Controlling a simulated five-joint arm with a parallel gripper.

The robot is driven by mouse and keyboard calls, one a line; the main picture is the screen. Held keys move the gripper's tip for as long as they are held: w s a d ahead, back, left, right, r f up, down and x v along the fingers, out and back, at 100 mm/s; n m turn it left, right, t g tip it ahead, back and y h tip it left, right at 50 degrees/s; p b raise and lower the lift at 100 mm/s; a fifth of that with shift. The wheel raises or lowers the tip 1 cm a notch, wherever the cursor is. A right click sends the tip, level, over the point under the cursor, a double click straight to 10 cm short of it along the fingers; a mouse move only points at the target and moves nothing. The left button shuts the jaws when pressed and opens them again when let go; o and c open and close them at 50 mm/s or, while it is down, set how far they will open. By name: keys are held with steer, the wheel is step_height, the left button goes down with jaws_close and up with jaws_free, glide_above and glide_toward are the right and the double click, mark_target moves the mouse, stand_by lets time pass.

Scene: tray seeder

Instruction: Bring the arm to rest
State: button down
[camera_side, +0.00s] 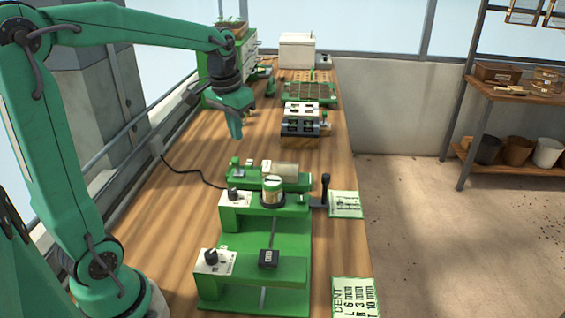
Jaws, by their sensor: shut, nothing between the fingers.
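My gripper (236,128) hangs from the end of my green arm above the wooden bench, pointing down. Its fingers are together, with nothing seen between them. It is apart from the machines, left of the small black-and-white unit (305,119) and behind the green seeder machine (235,290) in the picture.
The wooden bench (185,225) has bare room on its left. A seed tray (310,92) and a white box (297,50) stand at the back. A black cable (190,172) lies left. Printed cards (346,204) lie along the right edge. A shelf with pots (515,90) stands beyond.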

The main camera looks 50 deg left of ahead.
steer(key=s+d+m+t, duration=0.2)
steer(key=s+d+t, duration=0.1)
steer(key=s+d, duration=0.7)
steer(key=s, duration=0.4)
steer(key=shift+d+f+t, duration=0.3)
steer(key=shift+f+t, duration=0.05)
steer(key=shift+t, duration=0.05)
